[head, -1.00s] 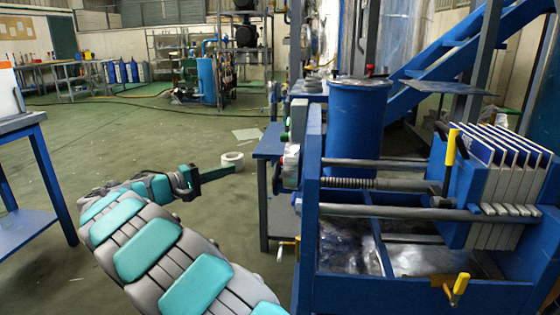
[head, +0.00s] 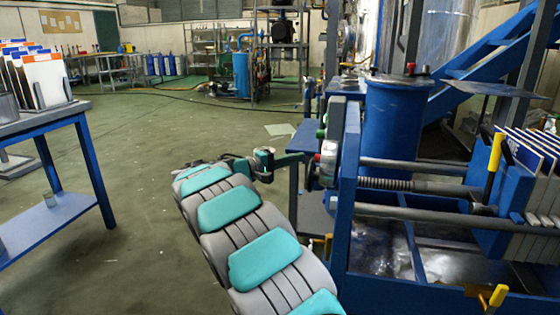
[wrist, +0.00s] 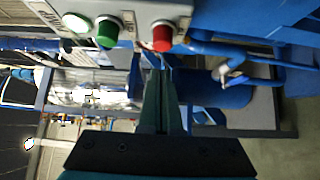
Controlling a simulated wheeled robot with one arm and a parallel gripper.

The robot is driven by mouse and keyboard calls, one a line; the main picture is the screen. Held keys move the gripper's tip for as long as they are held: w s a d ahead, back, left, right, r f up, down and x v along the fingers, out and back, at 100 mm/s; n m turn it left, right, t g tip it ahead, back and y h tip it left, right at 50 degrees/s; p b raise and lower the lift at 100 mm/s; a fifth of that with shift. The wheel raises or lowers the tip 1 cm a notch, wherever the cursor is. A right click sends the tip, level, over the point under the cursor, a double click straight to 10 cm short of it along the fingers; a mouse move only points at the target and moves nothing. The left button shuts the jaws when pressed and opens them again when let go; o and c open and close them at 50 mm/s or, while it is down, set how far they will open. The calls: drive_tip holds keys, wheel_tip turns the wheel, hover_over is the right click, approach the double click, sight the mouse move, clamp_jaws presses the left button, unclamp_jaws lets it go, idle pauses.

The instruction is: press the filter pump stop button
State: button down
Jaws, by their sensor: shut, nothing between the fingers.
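A grey control box (wrist: 135,12) shows at the top of the wrist view, with a red button (wrist: 163,36), a green button (wrist: 107,32) and a pale lit button (wrist: 77,22) in a row. The labels are too blurred to read. The red button, which looks like the stop button, also shows small in the head view (head: 317,158). My gripper (wrist: 163,72) is shut and empty. Its fingertips point towards the box, just below the red button in the wrist view. A small gap seems to lie between them. In the head view my gripper (head: 301,156) is left of the box.
The blue filter press (head: 425,290) with its rods and plates stands right of my arm. A blue drum (head: 395,125) is behind it. A blue table (head: 75,213) stands at the left. Open green floor (head: 130,150) lies between.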

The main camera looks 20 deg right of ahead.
drive_tip(key=shift+s+d, duration=0.7)
drive_tip(key=shift+d, duration=0.35)
drive_tip(key=shift+s+d, duration=0.1)
